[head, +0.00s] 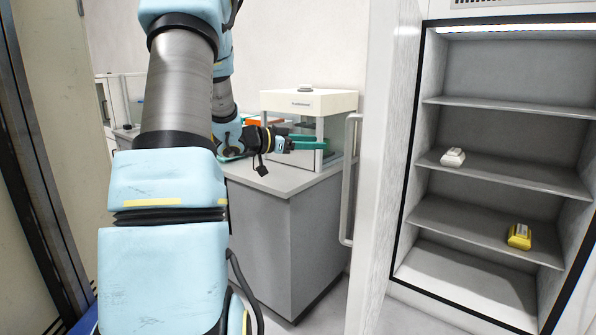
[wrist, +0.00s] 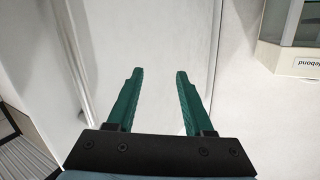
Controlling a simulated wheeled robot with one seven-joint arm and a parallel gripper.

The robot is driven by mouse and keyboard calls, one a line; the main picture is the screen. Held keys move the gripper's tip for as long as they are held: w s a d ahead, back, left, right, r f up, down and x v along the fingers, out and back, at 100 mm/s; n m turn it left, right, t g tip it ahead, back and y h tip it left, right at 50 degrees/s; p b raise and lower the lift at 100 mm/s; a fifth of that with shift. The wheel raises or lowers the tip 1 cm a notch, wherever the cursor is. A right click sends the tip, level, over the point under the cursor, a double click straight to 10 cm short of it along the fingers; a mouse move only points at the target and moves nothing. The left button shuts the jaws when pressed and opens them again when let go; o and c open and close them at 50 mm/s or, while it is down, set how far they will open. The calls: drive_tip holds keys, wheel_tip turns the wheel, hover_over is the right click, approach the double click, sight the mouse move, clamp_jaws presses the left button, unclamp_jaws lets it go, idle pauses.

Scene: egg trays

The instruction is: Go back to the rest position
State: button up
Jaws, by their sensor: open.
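My gripper (head: 312,143) has green fingers and is at the end of my light-blue arm, in front of the white balance-like instrument on the grey counter. In the wrist view my gripper (wrist: 158,75) is open, with its two fingers apart and nothing between them. A white egg tray (head: 453,157) sits on a middle shelf of the open cabinet at the right. A yellow egg tray (head: 519,237) sits on the shelf below it. My gripper is well to the left of both trays.
The white instrument (head: 310,100) stands on the grey counter (head: 285,182). The open cabinet (head: 490,185) has several shelves, mostly bare. A door with a vertical handle (head: 349,180) stands between counter and cabinet. A dark-framed door edge (head: 35,190) is at the left.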

drive_tip(key=s+a+f+n+t+y, duration=0.2)
drive_tip(key=s+a+f+n+y, duration=0.3)
drive_tip(key=a+f+n+y, duration=0.6)
drive_tip(key=s+f+n+g+y, duration=0.2)
drive_tip(key=s+g, duration=0.5)
drive_tip(key=s, duration=1.5)
drive_tip(key=shift+s+d+f+g+y, duration=0.15)
drive_tip(key=shift+s+f+g+y, duration=0.2)
drive_tip(key=shift+f+y, duration=0.4)
